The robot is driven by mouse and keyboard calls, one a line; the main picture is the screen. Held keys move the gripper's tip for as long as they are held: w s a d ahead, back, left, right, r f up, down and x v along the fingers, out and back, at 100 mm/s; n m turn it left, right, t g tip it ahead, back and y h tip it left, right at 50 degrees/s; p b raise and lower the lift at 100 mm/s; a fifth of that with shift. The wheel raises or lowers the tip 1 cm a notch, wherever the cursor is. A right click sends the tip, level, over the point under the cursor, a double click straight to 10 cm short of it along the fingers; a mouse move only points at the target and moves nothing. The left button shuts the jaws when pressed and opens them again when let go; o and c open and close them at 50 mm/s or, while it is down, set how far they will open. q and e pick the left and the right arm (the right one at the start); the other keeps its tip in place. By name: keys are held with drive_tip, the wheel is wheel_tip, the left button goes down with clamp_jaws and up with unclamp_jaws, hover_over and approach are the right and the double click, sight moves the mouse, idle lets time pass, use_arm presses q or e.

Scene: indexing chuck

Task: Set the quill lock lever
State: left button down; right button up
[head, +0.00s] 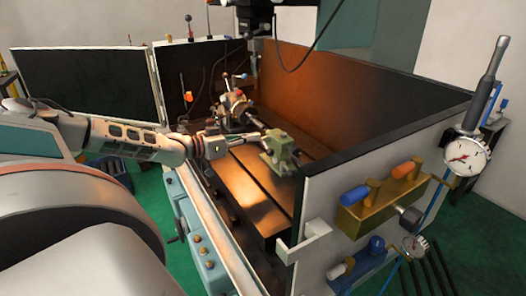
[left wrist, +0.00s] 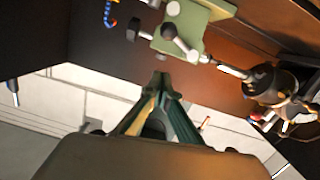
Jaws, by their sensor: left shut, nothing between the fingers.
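The green tailstock (head: 280,153) stands on the machine table at the near end, facing the indexing chuck (head: 236,108). In the left wrist view the tailstock (left wrist: 196,22) is at the top, with a short lever with a dark knob (left wrist: 168,31) and another dark knob (left wrist: 133,30) on it. I cannot tell for sure which of these is the quill lock lever. My left gripper (head: 255,136) reaches in from the left, close beside the tailstock. In the left wrist view its fingers (left wrist: 161,82) are closed together and empty, with their tips below the tailstock's levers and apparently apart from them. My right gripper is not in view.
A dark enclosure wall (head: 375,115) runs along the right side, and an open door panel (head: 85,84) stands at left. The chuck (left wrist: 275,87) also shows right in the wrist view. A dial gauge (head: 466,156) hangs outside the front panel. The near table (head: 250,185) is clear.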

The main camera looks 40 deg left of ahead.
use_arm(q)
drive_tip(key=shift+w+d+f+b, duration=0.25)
drive_tip(key=shift+w+f+b, duration=0.35)
drive_tip(key=shift+f, duration=0.1)
drive_tip(key=shift+w+d+f+b, duration=0.25)
drive_tip(key=shift+w+f+b, duration=0.3)
drive_tip(key=shift+f, duration=0.2)
drive_tip(key=shift+w+d+f+b, duration=0.25)
drive_tip(key=shift+w+f+b, duration=0.25)
drive_tip(key=shift+f+b, duration=0.2)
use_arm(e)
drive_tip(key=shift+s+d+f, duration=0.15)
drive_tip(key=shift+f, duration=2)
use_arm(q)
drive_tip(key=shift+p, duration=0.45)
drive_tip(key=shift+f+m, duration=0.1)
drive_tip(key=shift+m, duration=0.2)
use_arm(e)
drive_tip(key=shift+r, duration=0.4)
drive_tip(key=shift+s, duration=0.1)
use_arm(q)
drive_tip(key=shift+f+p, duration=0.1)
drive_tip(key=shift+p, duration=0.35)
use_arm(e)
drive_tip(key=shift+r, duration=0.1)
